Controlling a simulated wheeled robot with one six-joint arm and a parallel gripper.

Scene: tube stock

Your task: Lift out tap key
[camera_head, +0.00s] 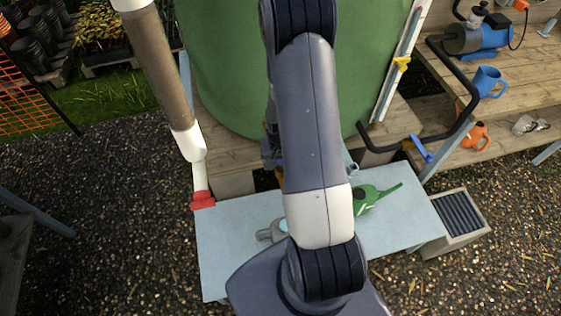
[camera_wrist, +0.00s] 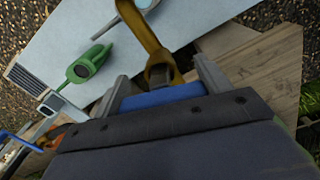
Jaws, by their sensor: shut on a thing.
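A blue bar (camera_wrist: 163,97), apparently the tap key's handle, spans the gap between the fingers of my gripper (camera_wrist: 163,88) in the wrist view. My gripper is shut on it. A brass-brown tap piece (camera_wrist: 143,30) with a bent arm and a dark ring lies just beyond the bar; I cannot tell whether the two are joined. In the head view, a bit of blue (camera_head: 275,157) shows beside my arm, in front of the green tank (camera_head: 225,70). My arm hides most of the tap there.
Wooden decking (camera_head: 440,165) and a black bent pipe (camera_head: 455,75) are at right.

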